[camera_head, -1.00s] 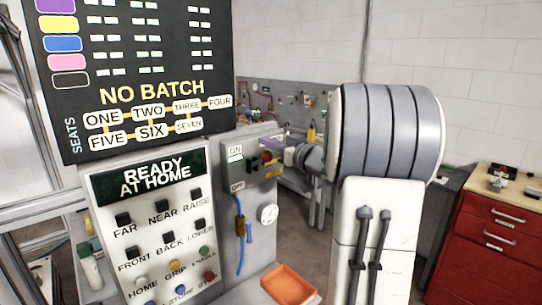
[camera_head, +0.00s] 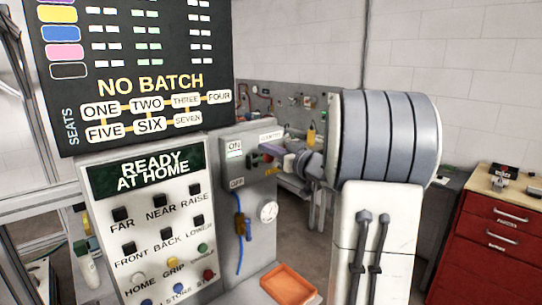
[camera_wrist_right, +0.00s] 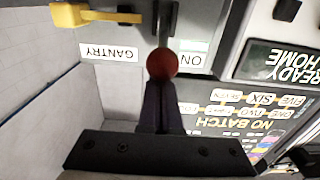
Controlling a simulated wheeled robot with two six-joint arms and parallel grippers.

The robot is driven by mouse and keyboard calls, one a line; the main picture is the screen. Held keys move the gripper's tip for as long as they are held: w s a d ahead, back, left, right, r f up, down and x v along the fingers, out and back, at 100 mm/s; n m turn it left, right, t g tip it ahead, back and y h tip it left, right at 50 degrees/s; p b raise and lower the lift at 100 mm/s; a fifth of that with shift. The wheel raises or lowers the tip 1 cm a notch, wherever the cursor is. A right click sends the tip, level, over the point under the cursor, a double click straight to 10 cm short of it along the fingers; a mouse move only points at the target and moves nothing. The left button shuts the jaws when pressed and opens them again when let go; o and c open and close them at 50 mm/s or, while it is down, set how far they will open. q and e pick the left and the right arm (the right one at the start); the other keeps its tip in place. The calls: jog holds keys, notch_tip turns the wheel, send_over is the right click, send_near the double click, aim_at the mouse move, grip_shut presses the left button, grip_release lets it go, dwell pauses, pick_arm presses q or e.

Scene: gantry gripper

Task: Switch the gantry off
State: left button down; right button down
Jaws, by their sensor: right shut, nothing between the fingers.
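The grey switch box (camera_head: 232,168) stands right of the button panel, with an ON label (camera_head: 235,146) above an OFF label (camera_head: 237,183). A GANTRY label (camera_head: 271,135) is at its upper right. In the right wrist view, which is upside down, the lever's round red knob (camera_wrist_right: 162,63) is level with the ON label (camera_wrist_right: 192,60), so the lever appears up. My right gripper (camera_wrist_right: 160,88) is shut and empty, its tips at the knob's upper side; contact cannot be told. In the head view it (camera_head: 273,151) reaches the box from the right. My left gripper is not in view.
The button panel (camera_head: 110,240) reads READY AT HOME under a dark board (camera_head: 60,110) reading NO BATCH. A yellow part (camera_wrist_right: 80,15) projects from the box near the lever. An orange tray (camera_head: 288,285) lies below, and a red drawer cabinet (camera_head: 495,250) stands at right.

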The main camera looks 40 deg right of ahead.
aim_at(273, 160)
jog(key=shift+w+f+b, duration=0.15)
jog(key=shift+f+b, duration=1.2)
jog(key=shift+f, duration=0.85)
jog(key=shift+r, duration=0.3)
jog(key=shift+s+d+r+p, duration=0.1)
jog(key=shift+s+r+p, duration=0.4)
jog(key=shift+s+p, duration=0.35)
jog(key=s, duration=0.7)
jog(key=shift+s+d, duration=0.2)
